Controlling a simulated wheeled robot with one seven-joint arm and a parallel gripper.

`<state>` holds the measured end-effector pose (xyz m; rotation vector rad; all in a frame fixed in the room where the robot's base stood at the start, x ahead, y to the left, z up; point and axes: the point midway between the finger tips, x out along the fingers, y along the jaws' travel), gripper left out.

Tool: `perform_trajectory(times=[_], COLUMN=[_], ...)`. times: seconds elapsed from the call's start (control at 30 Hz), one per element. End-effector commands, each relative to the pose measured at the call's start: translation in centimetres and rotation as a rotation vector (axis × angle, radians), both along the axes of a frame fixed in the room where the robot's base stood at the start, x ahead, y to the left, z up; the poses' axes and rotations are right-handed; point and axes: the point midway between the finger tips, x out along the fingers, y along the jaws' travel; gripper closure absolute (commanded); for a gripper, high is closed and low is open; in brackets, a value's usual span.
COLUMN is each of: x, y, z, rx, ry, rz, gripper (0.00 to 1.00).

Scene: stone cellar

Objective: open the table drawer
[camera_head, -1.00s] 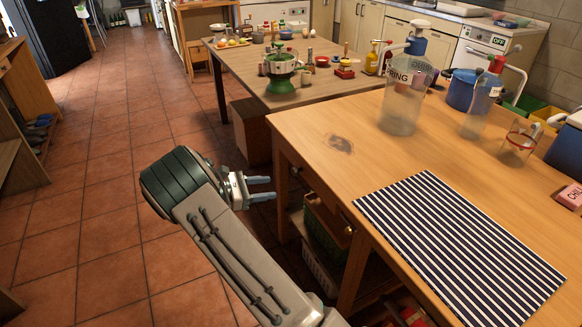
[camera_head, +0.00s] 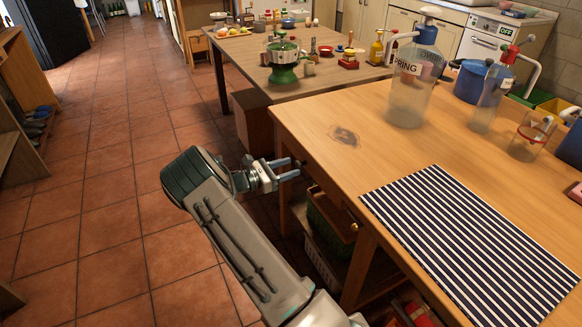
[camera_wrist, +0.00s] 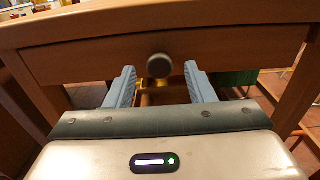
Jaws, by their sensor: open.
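The wooden table (camera_head: 300,118) stands at centre and right in the head view. Its drawer (camera_wrist: 100,62) fills the upper part of the wrist view, and the front looks flush with the table frame, so it appears closed. A round dark knob (camera_wrist: 159,66) sits at the middle of the drawer front. My gripper (camera_head: 294,169) is at the table's left side, open and empty. In the wrist view my gripper (camera_wrist: 160,82) has one blue finger on each side below the knob; whether either touches it cannot be told. In the head view the gripper partly hides the knob.
A striped mat (camera_head: 470,245), a large clear bottle (camera_head: 407,98) and a glass jug (camera_head: 531,135) stand on the tabletop. Crates (camera_head: 325,225) sit on a shelf below. A second table (camera_head: 240,60) stands behind. Tiled floor (camera_head: 110,220) is free at the left.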

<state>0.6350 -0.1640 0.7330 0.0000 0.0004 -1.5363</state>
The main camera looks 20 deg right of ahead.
Motion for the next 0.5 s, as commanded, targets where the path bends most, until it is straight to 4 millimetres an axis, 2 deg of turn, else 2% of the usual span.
perform_trajectory(times=[0.1,0.2,0.5], x=[0.1,0.1,0.1], y=[-1.6,-2.4,-2.8], z=[0.0,0.0,0.0], rx=[0.0,-0.001,0.0], ry=[0.0,-0.001,-0.001], rz=[-0.001,-0.001,-0.001], gripper=[0.51,0.51,0.51])
